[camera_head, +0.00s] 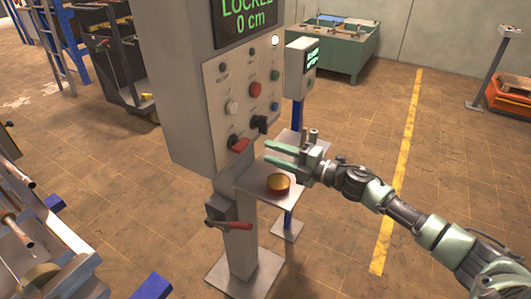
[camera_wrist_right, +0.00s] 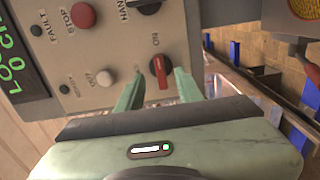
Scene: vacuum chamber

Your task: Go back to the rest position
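My right gripper (camera_head: 268,153) is in front of the grey control panel (camera_head: 208,85) in the head view, its two green fingers spread apart with nothing between them. In the right wrist view, the open fingers (camera_wrist_right: 158,82) point at the panel, with the red rotary switch (camera_wrist_right: 160,68) in line with the gap between them. In the head view this red switch (camera_head: 239,145) is just left of the fingertips, which look apart from it. My left gripper is not in view.
The panel's screen (camera_head: 247,18) reads LOCKED, 0 cm. A small shelf (camera_head: 255,187) with a yellow-topped red button (camera_head: 278,184) is below my right gripper. A red-handled lever (camera_head: 235,225) is on the post. Open floor lies to the right, around the yellow line (camera_head: 403,165).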

